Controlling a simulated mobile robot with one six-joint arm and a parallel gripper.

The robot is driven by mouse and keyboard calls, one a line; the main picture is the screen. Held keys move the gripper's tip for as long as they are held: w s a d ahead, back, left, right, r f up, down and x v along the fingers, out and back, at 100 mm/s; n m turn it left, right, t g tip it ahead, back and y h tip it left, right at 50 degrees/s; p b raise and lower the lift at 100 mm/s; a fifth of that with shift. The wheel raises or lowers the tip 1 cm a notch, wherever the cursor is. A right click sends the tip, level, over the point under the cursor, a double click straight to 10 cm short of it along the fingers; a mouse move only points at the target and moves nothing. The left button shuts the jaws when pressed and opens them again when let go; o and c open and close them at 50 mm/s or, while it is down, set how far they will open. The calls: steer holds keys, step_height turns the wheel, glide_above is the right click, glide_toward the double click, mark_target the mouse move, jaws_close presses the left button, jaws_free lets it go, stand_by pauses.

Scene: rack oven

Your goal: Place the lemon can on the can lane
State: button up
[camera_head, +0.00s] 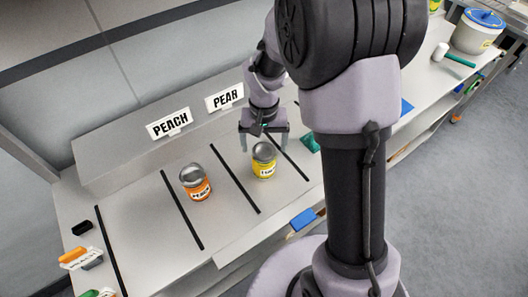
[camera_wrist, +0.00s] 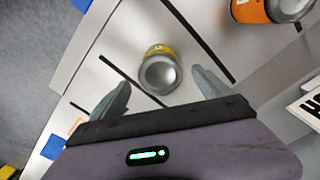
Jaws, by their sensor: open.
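The yellow can shows in the wrist view (camera_wrist: 160,70) from above, just beyond and between the fingers. My gripper (camera_head: 264,134) is open and empty, close behind and above the can. Its two fingers (camera_wrist: 160,88) spread either side of the can's lid, apart from it. The lane (camera_head: 234,205) lies between black divider strips.
An orange can labelled PEACH (camera_head: 195,183) stands one lane to the left, and it shows at the wrist view's top right (camera_wrist: 268,10). A white pot with blue lid (camera_head: 477,34) is far right.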

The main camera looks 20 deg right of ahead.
steer(key=s+a+r+t+y, duration=0.1)
steer(key=s+r+t, duration=0.1)
steer(key=s+r, duration=0.5)
steer(key=s+a+r+t, duration=0.15)
steer(key=s+r, duration=0.25)
steer(key=r, duration=0.8)
steer(key=s+a+r+m+t+y, duration=0.1)
steer(key=s+r+t, duration=0.1)
steer(key=s, duration=0.6)
step_height(320, 180, down, 10)
steer(key=b, duration=1)
steer(key=shift+a, duration=0.2)
